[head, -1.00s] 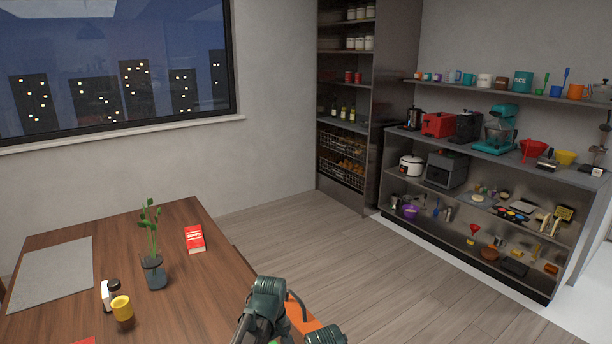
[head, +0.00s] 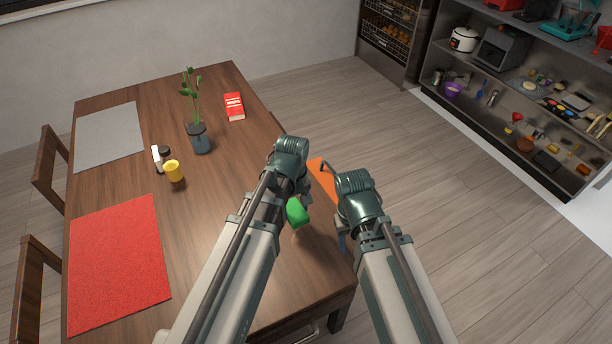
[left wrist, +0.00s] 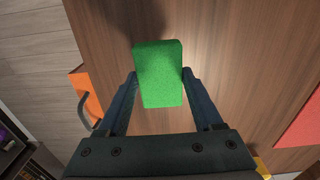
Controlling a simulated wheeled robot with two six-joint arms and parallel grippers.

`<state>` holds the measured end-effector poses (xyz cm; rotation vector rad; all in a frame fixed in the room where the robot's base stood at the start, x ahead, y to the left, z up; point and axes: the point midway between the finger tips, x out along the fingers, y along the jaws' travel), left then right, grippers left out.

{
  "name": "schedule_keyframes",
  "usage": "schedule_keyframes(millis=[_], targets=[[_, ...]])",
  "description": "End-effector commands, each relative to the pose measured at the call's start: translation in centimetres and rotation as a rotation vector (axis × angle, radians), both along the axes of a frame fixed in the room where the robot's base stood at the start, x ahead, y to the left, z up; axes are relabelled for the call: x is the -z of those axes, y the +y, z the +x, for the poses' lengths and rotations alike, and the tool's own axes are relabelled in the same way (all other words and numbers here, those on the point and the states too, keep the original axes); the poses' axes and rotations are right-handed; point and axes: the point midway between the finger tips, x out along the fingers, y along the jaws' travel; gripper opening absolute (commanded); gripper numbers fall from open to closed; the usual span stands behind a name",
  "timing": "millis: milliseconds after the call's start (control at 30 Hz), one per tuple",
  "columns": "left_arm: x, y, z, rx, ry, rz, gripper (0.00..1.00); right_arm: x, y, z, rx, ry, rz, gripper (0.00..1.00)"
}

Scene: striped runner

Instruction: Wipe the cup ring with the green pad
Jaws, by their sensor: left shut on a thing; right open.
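The green pad (left wrist: 158,75) is held between the two fingers of my left gripper (left wrist: 158,88) in the left wrist view. In the head view the pad (head: 297,213) shows beside my left arm, over the right part of the wooden table; whether it touches the wood I cannot tell. My left gripper (head: 303,202) is partly hidden by its own wrist. My right gripper (head: 342,238) is open, near the table's right edge, mostly behind its arm. I cannot make out a cup ring on the wood in either view; my arms cover part of the table.
The wooden table (head: 230,150) carries a yellow cup (head: 174,171), shakers (head: 161,158), a potted plant (head: 199,140), a red box (head: 234,107), a grey mat (head: 108,138) and a red mat (head: 118,265). An orange object (head: 323,180) sits at the right edge. Shelves stand beyond open floor.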

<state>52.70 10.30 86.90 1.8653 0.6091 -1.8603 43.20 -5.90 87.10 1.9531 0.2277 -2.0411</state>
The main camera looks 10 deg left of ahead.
Motion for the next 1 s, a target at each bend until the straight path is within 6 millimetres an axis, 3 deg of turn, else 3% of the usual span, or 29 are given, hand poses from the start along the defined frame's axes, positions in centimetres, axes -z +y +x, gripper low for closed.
schedule_keyframes(millis=[67,367,1000], targets=[[0.2,0.3,-1.0,0.000,-0.001,0.001,0.15,0.2,0.0,0.0,0.000,0.000,0.000,0.50],[0.8,0.2,-0.8,0.001,0.000,0.001,0.15,0.8,0.0,0.0,0.000,0.000,0.000,0.50],[6.1,0.2,-0.8,0.001,0.000,0.001,0.15,6.1,0.0,0.0,0.000,0.000,0.000,0.50]])
